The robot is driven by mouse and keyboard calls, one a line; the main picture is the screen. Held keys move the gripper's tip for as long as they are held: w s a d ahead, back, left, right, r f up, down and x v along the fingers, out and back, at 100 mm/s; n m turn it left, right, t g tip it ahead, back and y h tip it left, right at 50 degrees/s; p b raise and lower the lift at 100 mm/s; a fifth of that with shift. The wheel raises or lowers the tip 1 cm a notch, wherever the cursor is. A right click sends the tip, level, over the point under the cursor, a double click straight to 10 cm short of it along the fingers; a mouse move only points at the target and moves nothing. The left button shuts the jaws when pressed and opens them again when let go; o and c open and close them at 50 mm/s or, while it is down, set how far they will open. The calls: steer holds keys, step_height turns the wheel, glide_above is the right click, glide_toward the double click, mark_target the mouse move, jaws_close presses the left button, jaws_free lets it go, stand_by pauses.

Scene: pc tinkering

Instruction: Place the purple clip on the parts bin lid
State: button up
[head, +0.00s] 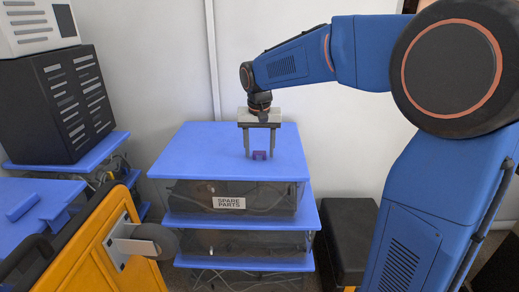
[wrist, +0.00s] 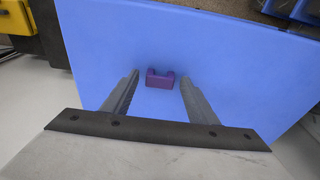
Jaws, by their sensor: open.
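The small purple clip (head: 260,155) rests on the blue lid (head: 190,153) of the parts bin labelled "SPARE PARTS". In the wrist view the clip (wrist: 160,78) is a U-shaped block on the blue lid (wrist: 225,60). My gripper (head: 260,152) points down over the lid, with its fingers apart on either side of the clip in the picture. In the wrist view the open fingers (wrist: 158,90) lie left and right of the clip, with a gap to it on both sides.
More clear bins with blue lids (head: 200,220) are stacked below. A black box (head: 65,105) with a white one on top stands at the left. A yellow cart (head: 110,240) is at the front left, and a black stool (head: 348,225) at the right. The lid around the clip is clear.

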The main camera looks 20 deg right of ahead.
steer(key=shift+r, duration=0.1)
step_height(320, 180, up, 12)
steer(key=s, duration=0.2)
steer(key=s+d+f+n+t, duration=0.1)
steer(key=s+f, duration=0.4)
steer(key=s, duration=0.5)
steer(key=s+d+f+n+t, duration=0.1)
steer(key=s+d+f, duration=0.2)
steer(key=s+f, duration=0.3)
steer(key=s+d+f+n+t, duration=0.1)
steer(key=s+d+f, duration=0.2)
steer(key=s, duration=1.2)
step_height(320, 180, down, 4)
steer(key=shift+s+r+n+y, duration=0.2)
steer(key=shift+r+n+y, duration=0.05)
steer(key=shift+n+y, duration=0.05)
steer(key=shift+d, duration=0.1)
